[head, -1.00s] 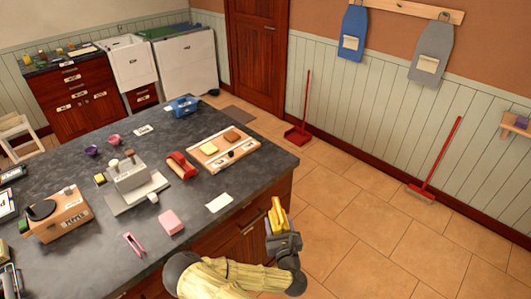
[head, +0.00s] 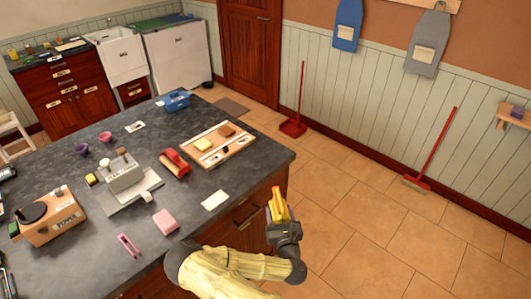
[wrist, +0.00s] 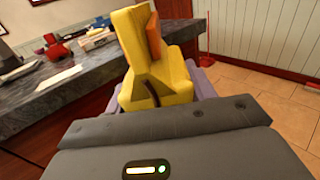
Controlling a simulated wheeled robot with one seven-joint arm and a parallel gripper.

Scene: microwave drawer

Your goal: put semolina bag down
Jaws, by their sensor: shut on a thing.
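The semolina bag appears to be the yellow packet with an orange patch (head: 279,205) in my gripper (head: 284,222). In the wrist view the yellow bag (wrist: 160,85) fills the space in front of my gripper (wrist: 165,100), which is shut on it. The bag is upright in the wrist view, and its lower part is hidden by my gripper. My gripper holds it off the right edge of the dark countertop (head: 100,190), over the floor side and apart from the counter.
A white card (head: 215,200) lies near the counter's edge, with bare counter around it.

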